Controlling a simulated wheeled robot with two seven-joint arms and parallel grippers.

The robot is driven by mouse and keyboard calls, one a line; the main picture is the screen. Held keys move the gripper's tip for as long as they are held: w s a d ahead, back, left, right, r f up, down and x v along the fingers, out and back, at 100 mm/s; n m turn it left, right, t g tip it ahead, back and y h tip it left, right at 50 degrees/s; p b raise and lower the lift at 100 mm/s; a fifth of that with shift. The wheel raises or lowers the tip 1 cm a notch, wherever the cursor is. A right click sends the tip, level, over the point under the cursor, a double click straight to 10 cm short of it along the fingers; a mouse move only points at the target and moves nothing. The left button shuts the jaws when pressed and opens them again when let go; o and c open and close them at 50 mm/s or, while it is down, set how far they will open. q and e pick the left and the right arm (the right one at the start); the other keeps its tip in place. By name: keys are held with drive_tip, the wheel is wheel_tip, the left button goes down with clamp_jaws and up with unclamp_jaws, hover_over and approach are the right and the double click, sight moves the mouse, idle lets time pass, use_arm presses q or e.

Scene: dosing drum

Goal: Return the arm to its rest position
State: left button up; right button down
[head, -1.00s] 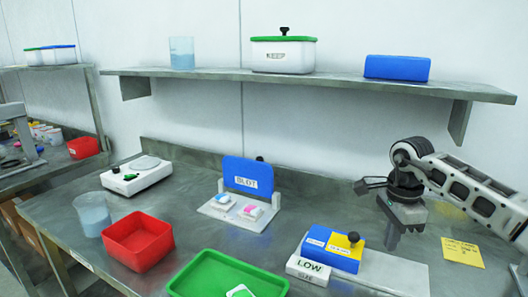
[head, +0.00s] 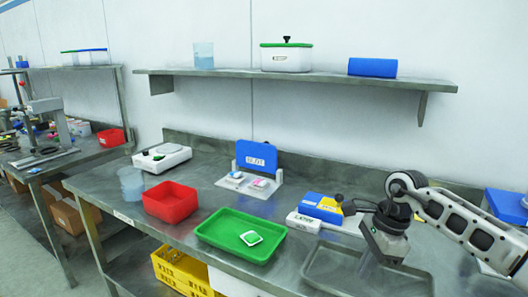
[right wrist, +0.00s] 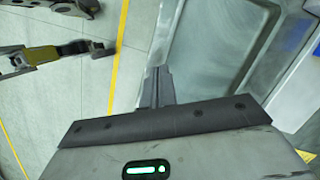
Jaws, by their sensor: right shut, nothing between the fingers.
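My right gripper (head: 362,272) hangs from my right arm at the right of the head view. It points down over or just in front of a grey metal tray (head: 318,268) and holds nothing. In the right wrist view its fingers (right wrist: 155,85) are together and empty. Floor and a grey metal surface lie beyond them. My left gripper does not show clearly in either view.
The bench holds a green tray (head: 222,246) with a small green-and-white item, a red bin (head: 170,203), a blue lidded box (head: 318,210) and a BLOT stand (head: 256,157). A shelf (head: 300,78) runs behind. Yellow crates (head: 180,274) stand below.

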drive_tip(key=s+a+m+y, duration=0.3)
drive_tip(key=a+y, duration=0.2)
drive_tip(key=a, duration=0.2)
drive_tip(key=s+a+f+m+t+y, duration=0.1)
drive_tip(key=s+a+m+y, duration=0.25)
drive_tip(key=a, duration=0.45)
drive_tip(key=s+a+m+y, duration=0.3)
drive_tip(key=a+y, duration=0.2)
drive_tip(key=a, duration=0.2)
drive_tip(key=s+d+f+m+t+h, duration=0.1)
drive_tip(key=d+f+m+t+h, duration=0.25)
drive_tip(key=m+t, duration=0.75)
drive_tip(key=d+f+m+t+h, duration=0.2)
drive_tip(key=d+m+t+h, duration=0.15)
drive_tip(key=m, duration=1.35)
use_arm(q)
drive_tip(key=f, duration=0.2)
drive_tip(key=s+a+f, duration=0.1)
use_arm(e)
drive_tip(key=s+d+f+m+g+h, duration=0.5)
drive_tip(key=s+d+f+m, duration=0.4)
drive_tip(key=s+f+m, duration=0.5)
drive_tip(key=shift+f+h, duration=0.3)
drive_tip(key=shift+h, duration=0.55)
drive_tip(key=shift+s+d, duration=0.1)
